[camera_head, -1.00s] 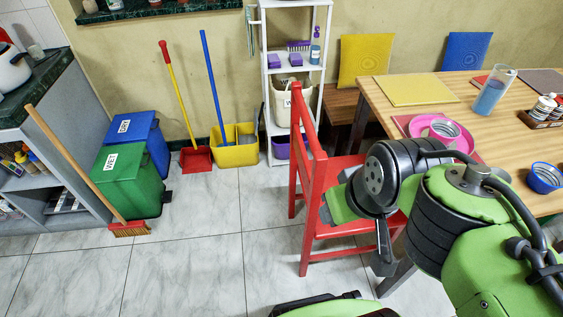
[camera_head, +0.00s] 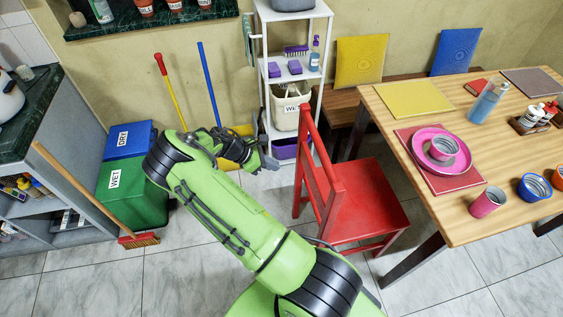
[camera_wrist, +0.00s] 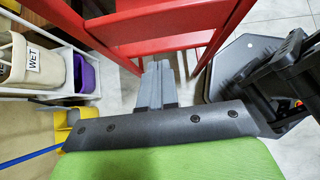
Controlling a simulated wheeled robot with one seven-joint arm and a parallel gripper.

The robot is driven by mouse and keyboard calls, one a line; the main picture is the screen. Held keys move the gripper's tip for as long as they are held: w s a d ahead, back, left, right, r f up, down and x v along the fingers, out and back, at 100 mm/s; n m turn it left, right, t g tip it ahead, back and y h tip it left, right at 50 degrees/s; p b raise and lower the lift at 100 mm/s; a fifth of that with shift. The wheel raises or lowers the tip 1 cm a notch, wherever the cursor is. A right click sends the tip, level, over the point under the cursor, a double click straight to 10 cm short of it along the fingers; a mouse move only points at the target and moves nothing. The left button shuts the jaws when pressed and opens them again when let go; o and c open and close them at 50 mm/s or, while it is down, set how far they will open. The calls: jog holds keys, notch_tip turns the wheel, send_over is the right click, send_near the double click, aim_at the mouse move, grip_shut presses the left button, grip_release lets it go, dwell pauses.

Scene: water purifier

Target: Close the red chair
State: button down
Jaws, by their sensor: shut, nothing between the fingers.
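The red chair (camera_head: 368,200) stands on the floor at the left end of the wooden table (camera_head: 455,222). Its slatted back faces left and its seat points toward the table. Part of the seat's right side shows clear of the table edge. My gripper (camera_head: 268,163) is just left of the chair back, with its fingers shut and empty. In the wrist view, the chair's red bars (camera_wrist: 165,25) fill the top, and the grey fingers (camera_wrist: 160,82) point toward them. I cannot tell whether they touch.
A white shelf (camera_head: 292,12) stands behind the chair. A pink plate (camera_head: 425,158) and cups are on the table. Floor is clear in front.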

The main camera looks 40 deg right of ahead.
aim_at(312, 173)
jog(key=x, duration=0.4)
jog(key=r+b+x, duration=0.1)
jog(key=x, duration=0.3)
jog(key=s+d+b+x, duration=0.1)
jog(key=x, duration=0.3)
jog(key=shift+d+r, duration=0.15)
jog(key=shift+d, duration=0.05)
jog(key=shift+s+d, duration=0.2)
jog(key=shift+d, duration=0.25)
jog(key=shift+r, duration=0.1)
jog(key=shift+s+d, duration=0.35)
jog(key=shift+d, duration=0.15)
jog(key=s+d, duration=0.6)
jog(key=d, duration=0.5)
jog(key=s+d, duration=0.6)
jog(key=d, duration=0.5)
jog(key=shift+s+d+b, duration=0.15)
jog(key=shift+s+b, duration=0.15)
jog(key=shift+b, duration=0.05)
jog(key=shift+r, duration=0.15)
